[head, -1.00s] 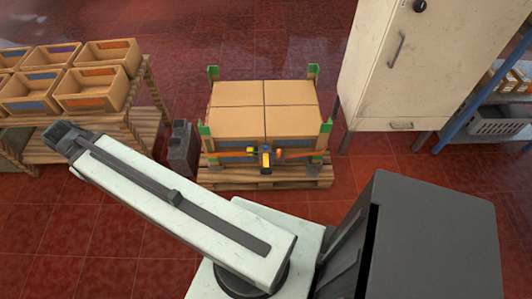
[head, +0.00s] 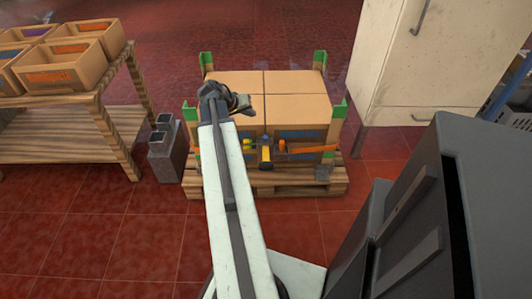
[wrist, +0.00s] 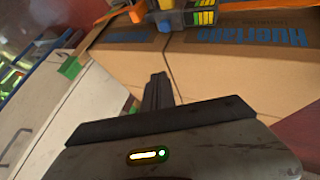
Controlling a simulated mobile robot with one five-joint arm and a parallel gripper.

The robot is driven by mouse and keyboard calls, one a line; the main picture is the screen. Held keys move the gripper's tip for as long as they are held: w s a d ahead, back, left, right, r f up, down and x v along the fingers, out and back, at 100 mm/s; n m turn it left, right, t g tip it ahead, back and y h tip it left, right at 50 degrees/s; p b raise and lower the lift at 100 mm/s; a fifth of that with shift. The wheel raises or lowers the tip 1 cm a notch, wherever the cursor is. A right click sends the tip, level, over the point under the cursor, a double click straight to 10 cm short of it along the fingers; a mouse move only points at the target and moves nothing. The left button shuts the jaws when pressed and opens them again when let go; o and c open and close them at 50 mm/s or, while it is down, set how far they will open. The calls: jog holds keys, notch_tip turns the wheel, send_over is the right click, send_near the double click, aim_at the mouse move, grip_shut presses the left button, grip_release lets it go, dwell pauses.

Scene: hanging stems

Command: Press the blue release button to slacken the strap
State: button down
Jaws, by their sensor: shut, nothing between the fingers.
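The strap buckle (head: 265,152) is on the front of the box stack, with yellow parts, an orange knob and an orange strap (head: 318,149). My gripper (head: 246,103) is in front of and above the left part of the stack, apart from the buckle. In the wrist view its dark fingers (wrist: 157,88) are together and empty, pointing towards the boxes.
Cardboard boxes (head: 295,108) stand on a wooden pallet (head: 225,185) with green-capped corner posts (head: 206,60). A wooden bench (head: 65,135) with bins and a grey block (head: 165,160) are to the left. A pale cabinet (head: 425,65) stands to the right.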

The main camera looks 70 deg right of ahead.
jog(key=b, duration=0.1)
send_over(264, 138)
notch_tip(264, 138, down, 2)
jog(key=shift+s+m+g, duration=0.1)
jog(key=shift+m+g, duration=0.3)
notch_tip(264, 138, down, 9)
jog(key=b, duration=0.9)
jog(key=shift+r, duration=0.1)
dwell(0.9)
jog(key=shift+f+b, duration=0.4)
jog(key=shift+b, duration=0.05)
